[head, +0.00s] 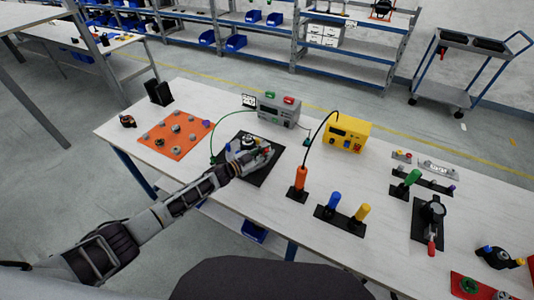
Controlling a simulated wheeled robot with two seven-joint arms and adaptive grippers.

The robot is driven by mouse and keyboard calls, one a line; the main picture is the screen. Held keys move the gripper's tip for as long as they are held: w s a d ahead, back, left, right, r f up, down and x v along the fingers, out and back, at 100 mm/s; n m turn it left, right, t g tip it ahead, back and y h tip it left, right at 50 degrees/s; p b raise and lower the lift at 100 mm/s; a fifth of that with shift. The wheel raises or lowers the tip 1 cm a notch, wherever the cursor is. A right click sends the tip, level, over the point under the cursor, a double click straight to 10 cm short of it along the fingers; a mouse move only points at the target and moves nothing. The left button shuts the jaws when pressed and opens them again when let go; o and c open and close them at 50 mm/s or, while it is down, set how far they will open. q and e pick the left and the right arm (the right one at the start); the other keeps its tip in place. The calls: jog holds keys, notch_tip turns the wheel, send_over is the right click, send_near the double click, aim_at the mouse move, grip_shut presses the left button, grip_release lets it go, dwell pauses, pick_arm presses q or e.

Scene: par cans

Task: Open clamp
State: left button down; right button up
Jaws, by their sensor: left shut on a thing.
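My left gripper (244,164) reaches in from the left and is shut on a part of the fixture on a black square plate (258,178). The fixture (249,141) has a dark top with small blue, yellow and red parts around it. The arm hides much of it, so I cannot tell which part is held or how the clamp stands. Another black plate at the right bears a dark round device (433,210) with a red handle (431,246) pointing towards me. My right gripper is out of view.
Behind the fixture stand a grey box (278,109) and a yellow box (346,134) with cables. An orange board (176,138) lies to the left. An orange-handled post (300,178) and blue and yellow posts (334,201) stand to the right. The table's front left is bare.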

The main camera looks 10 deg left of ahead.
pick_arm(q)
jog(key=c, duration=1.3)
grip_release()
jog(key=shift+v, duration=6)
jog(key=shift+d, duration=0.1)
